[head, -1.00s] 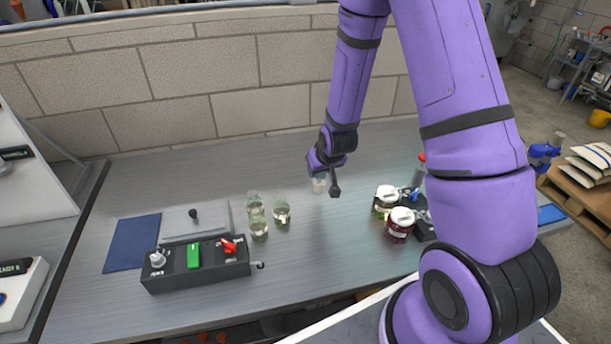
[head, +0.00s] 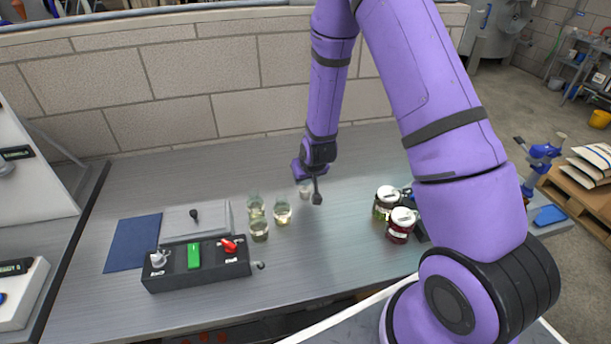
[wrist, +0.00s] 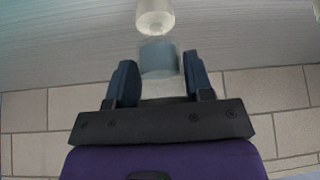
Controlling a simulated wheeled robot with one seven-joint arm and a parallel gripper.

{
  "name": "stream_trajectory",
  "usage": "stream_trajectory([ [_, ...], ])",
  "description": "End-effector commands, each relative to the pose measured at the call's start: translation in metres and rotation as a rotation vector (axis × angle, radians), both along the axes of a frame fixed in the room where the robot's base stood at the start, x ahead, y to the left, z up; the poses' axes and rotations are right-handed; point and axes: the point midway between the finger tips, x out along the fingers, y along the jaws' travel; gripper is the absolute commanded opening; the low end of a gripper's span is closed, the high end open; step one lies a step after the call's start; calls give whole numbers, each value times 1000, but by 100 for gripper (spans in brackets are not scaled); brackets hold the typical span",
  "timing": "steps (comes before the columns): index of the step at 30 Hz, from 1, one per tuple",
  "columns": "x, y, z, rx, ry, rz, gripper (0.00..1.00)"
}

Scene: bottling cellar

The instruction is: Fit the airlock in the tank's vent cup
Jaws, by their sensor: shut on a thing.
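My gripper (head: 308,182) hangs over the middle of the bench, right of the small glasses. In the wrist view its two dark blue fingers (wrist: 159,70) are shut on a clear, bluish cylindrical piece (wrist: 159,58), probably the airlock. The held piece shows as a pale blur in the head view (head: 305,190). A whitish translucent piece (wrist: 155,17) lies just beyond it in the wrist view; I cannot tell whether it belongs to the held piece. A steel tank (head: 488,38) stands in the far background. I cannot make out a vent cup.
Several small clear glasses (head: 282,212) stand left of my gripper. A black control box (head: 196,270) and a blue mat (head: 133,242) are further left. Two white-lidded jars (head: 402,226) stand to the right. The bench between glasses and jars is clear.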

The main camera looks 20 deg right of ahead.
Motion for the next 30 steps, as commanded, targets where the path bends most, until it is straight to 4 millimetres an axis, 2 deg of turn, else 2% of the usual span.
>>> stream_trajectory([
  [3,0,0,-3,0,1,0,23],
  [4,0,0,-2,0,1,0,54],
  [6,0,0,-2,0,0,0,70],
  [7,0,0,-2,0,0,0,73],
  [14,0,0,-2,0,0,0,73],
  [19,-2,0,6,-1,-2,1,73],
  [30,-29,3,53,0,-2,1,73],
])
